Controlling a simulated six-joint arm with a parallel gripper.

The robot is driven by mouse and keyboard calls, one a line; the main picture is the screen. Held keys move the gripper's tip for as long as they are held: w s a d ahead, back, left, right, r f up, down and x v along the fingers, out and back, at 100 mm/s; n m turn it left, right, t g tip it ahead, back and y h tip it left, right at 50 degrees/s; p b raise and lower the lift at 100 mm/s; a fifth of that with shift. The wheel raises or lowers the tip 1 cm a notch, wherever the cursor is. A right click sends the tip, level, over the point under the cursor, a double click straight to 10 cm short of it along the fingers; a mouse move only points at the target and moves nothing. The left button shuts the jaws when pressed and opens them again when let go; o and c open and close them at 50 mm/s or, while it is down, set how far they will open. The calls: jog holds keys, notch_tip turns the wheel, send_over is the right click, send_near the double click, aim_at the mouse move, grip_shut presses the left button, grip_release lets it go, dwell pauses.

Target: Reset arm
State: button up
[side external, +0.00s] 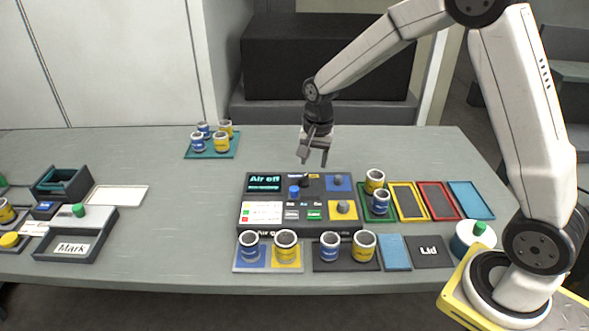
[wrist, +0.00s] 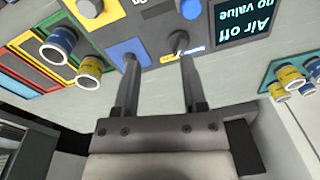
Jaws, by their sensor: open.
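My gripper (side external: 314,157) hangs above the table just behind the control panel (side external: 262,211), its fingers pointing down. In the wrist view my gripper (wrist: 156,75) shows two parted fingers with nothing between them. It is open and empty, and appears apart from the panel. The panel's screen (side external: 264,183) reads "Air off", and the wrist view also shows "no value" on the screen (wrist: 243,20). A blue knob (side external: 294,191) and a black knob (side external: 304,182) sit on the panel's upper part.
Blue and yellow cups stand on a teal tray (side external: 228,152), in front of the panel, and on a green-framed tray (side external: 404,205). Yellow (side external: 421,214), red (side external: 452,212) and blue (side external: 474,200) trays lie to the right. A "Mark" box (side external: 100,247) is at left.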

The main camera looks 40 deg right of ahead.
jog(key=s+a+n+t, duration=0.1)
jog(key=s+a+n, duration=0.3)
jog(key=s+n, duration=0.7)
jog(key=shift+s+a+t, duration=0.15)
jog(key=shift+s+t, duration=0.25)
jog(key=shift+s, duration=2.8)
